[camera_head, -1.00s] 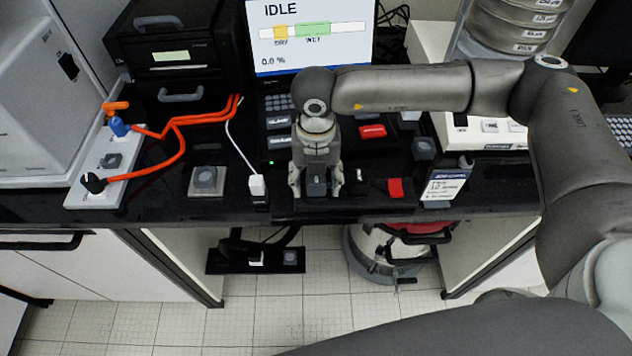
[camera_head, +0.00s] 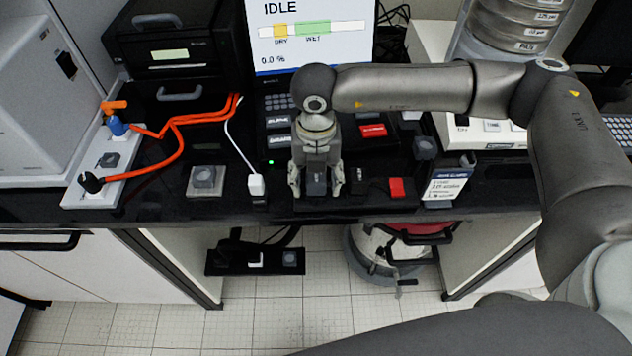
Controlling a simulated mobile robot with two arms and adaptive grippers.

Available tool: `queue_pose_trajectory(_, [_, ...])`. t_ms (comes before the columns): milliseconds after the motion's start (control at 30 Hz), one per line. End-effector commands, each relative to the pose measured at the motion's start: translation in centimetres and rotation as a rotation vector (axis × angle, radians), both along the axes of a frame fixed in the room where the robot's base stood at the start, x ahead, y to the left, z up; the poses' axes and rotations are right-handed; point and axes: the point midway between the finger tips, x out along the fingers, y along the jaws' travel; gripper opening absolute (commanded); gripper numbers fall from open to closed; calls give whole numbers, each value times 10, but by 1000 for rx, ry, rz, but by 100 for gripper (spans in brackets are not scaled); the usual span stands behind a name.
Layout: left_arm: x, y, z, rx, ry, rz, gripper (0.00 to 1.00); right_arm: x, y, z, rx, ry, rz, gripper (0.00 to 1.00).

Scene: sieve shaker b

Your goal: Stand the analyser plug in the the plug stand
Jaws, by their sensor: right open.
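My right gripper (camera_head: 317,190) points down over the black bench's front edge. Its fingers are open, one on each side of a dark block (camera_head: 316,181); I cannot tell if they touch it. A white plug (camera_head: 257,185) on a thin white cord stands left of the gripper, near the bench edge. A black plug (camera_head: 92,182) on an orange cord sits in a white socket strip at the left, with a blue plug (camera_head: 118,127) further back. No readable label shows which is the analyser plug or the plug stand. My left gripper is out of view.
A grey square socket plate (camera_head: 205,181) lies left of the white plug. A red block (camera_head: 397,188) and a label card (camera_head: 447,184) are right of the gripper. A screen reading IDLE (camera_head: 310,35) stands behind. A black socket strip (camera_head: 255,260) is below the bench.

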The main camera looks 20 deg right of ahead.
Motion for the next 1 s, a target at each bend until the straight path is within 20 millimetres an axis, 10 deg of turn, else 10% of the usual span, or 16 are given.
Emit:
queue_pose_trajectory(267, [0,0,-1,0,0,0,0,0,0,0,-1,1,0,55])
queue_pose_trajectory(700, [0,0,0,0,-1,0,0,0,0,0,-1,0,0,0])
queue_pose_trajectory(1000, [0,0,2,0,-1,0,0,0,0,6,0,0,0,0])
